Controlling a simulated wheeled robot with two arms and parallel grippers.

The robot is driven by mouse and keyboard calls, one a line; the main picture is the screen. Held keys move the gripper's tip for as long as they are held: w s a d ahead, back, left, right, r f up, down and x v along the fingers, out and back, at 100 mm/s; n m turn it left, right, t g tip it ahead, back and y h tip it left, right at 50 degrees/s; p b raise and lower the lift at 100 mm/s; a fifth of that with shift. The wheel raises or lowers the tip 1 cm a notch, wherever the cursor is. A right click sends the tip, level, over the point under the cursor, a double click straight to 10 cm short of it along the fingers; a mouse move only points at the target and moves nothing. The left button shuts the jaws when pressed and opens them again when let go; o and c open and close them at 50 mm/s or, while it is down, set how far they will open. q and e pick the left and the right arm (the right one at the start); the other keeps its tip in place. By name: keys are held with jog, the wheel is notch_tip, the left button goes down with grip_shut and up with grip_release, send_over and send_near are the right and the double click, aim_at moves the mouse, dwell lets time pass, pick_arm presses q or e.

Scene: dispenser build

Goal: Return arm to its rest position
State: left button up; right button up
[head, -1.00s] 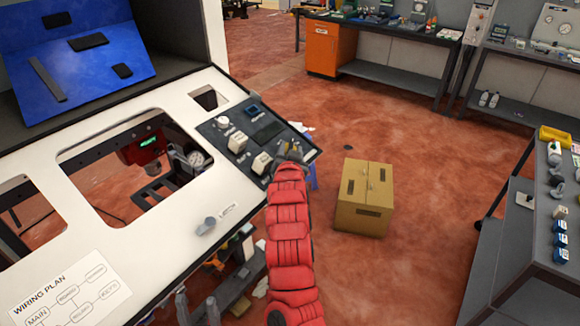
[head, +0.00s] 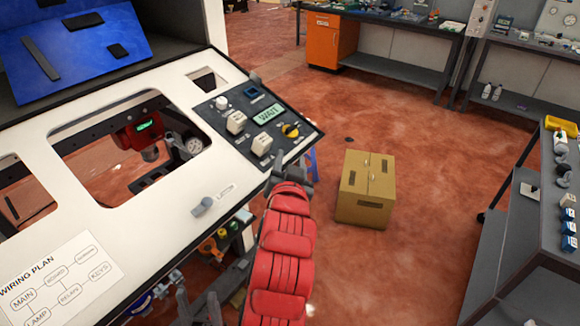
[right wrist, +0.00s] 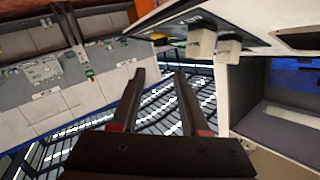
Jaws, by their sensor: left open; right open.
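My right arm, in red padding, rises from the bottom of the head view. Its gripper (head: 291,165) is just off the lower right edge of the dark control panel (head: 222,137). In the right wrist view this gripper (right wrist: 159,75) is open, with nothing between its fingers. The panel has a yellow knob (head: 291,130), pale switch blocks (head: 236,122), and a lit display (head: 268,114) that seems to read WAIT. My left gripper (head: 198,304) shows as two grey fingers, apart, low in the head view below the white board's edge.
The white board (head: 180,205) with cut-outs and a wiring plan sheet (head: 62,282) fills the left. A cardboard box (head: 365,190) stands on the red floor to the right. Work benches (head: 420,70) stand at the back and right (head: 545,215).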

jog(key=shift+s, duration=0.35)
jog(key=shift+r, duration=0.1)
